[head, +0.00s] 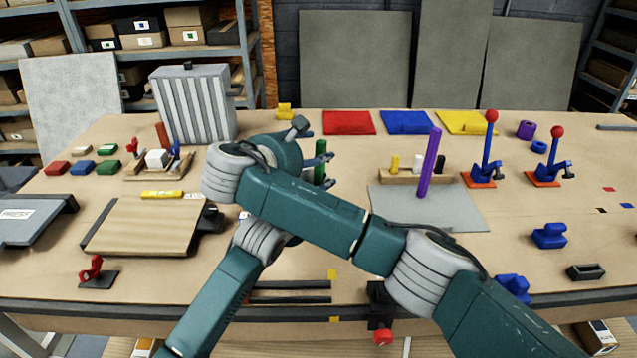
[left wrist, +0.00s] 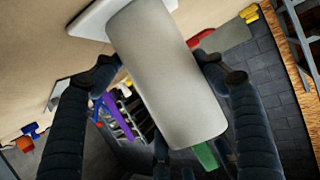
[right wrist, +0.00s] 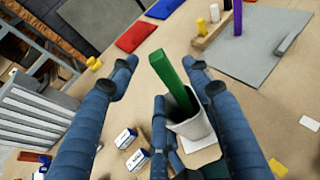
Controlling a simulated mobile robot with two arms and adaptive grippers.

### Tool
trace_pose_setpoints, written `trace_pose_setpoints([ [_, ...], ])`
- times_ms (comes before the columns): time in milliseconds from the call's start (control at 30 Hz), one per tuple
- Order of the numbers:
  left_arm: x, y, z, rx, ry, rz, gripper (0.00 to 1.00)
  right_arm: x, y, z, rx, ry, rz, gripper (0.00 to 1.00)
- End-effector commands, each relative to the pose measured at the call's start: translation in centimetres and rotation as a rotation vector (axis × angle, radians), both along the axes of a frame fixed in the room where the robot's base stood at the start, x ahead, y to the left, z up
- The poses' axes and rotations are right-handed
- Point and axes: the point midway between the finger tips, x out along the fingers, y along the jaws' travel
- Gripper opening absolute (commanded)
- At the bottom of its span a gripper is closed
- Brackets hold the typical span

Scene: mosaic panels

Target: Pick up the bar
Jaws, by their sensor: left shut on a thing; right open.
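A green bar (right wrist: 175,84) stands tilted in a pale grey cup (right wrist: 190,122) in the right wrist view. It also shows in the head view (head: 320,160), beyond my right arm. My right gripper (right wrist: 163,74) is open, its fingers either side of the bar's upper part; contact is not clear. My left gripper (left wrist: 157,72) is shut on the cup (left wrist: 165,75). In the head view my left gripper and the cup are hidden behind my right arm. A purple bar (head: 430,163) stands upright on a grey plate (head: 465,212).
A wooden board (head: 140,228) lies left of my arms. A ribbed grey box (head: 193,100) stands behind them. Red (head: 349,123), blue (head: 407,122) and yellow (head: 462,121) mats lie at the back. Two blue lever stands (head: 487,165) are at the right. My arms cross at mid-table.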

Motion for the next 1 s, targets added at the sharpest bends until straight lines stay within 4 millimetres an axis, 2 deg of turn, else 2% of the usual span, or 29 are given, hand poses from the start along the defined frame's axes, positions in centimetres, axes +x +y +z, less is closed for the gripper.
trace_pose_setpoints([
  [200,-0.1,0.0,-0.2,0.0,0.004,0.001,0.42,2.3,-1.4,-1.1,0.0,0.0,-0.003,0.49],
  [467,-0.1,0.0,-0.2,-0.001,0.005,0.0,0.42,2.6,-1.5,-1.2,0.0,0.0,-0.001,0.49],
  [567,-0.1,0.0,-0.2,0.0,0.005,0.0,0.42,2.6,-1.5,-1.2,0.0,0.0,-0.001,0.33],
  [733,-0.1,0.0,-0.2,-0.001,0.005,0.0,0.42,2.6,-1.5,-1.2,0.0,0.0,-0.001,0.0],
  [1000,0.0,0.0,-0.2,0.0,0.004,0.001,0.42,2.6,-1.4,-1.1,0.0,-0.003,-0.002,0.0],
])
